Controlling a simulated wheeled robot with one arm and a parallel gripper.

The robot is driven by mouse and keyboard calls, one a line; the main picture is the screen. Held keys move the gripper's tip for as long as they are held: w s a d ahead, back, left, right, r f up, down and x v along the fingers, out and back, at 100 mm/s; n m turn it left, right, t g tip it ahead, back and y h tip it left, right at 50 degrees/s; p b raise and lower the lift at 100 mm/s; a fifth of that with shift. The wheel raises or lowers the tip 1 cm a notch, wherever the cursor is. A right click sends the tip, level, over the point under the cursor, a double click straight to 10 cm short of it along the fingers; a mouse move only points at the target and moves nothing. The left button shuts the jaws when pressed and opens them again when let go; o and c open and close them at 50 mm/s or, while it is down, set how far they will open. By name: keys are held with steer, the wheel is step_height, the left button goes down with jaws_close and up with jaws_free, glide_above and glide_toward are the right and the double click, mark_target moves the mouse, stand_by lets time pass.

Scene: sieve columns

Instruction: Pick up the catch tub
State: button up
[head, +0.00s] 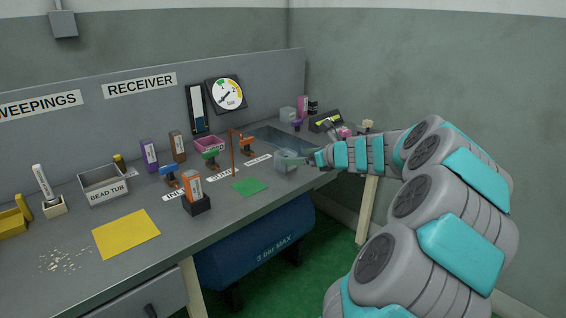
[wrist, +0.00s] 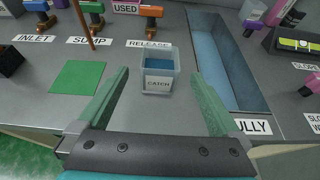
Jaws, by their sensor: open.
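The catch tub (wrist: 158,72) is a small translucent open box with a "CATCH" label, standing upright on the grey bench between the green square and the sunken gully. In the head view it is the small pale box (head: 285,162) near the end of my arm. My gripper (wrist: 162,84) is open, its two green fingers spread either side of the tub's near part. The tub sits between and a little beyond the fingertips, with gaps visible on both sides. In the head view my gripper (head: 298,160) is beside the tub, partly overlapping it.
The blue-lined gully (wrist: 222,65) lies right of the tub. Valves with a "RELEASE" label (wrist: 149,44) stand behind it, with a thin brown post (wrist: 84,25) to the left. A green square (wrist: 77,88) lies left. A black holder with an orange box (head: 194,193) stands further left.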

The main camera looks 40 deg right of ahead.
steer(key=x, duration=0.6)
steer(key=shift+w+f, duration=0.2)
steer(key=shift+w, duration=0.05)
steer(key=shift+c, duration=0.2)
steer(key=c, duration=1.3)
steer(key=shift+r, duration=0.1)
steer(key=shift+c, duration=0.2)
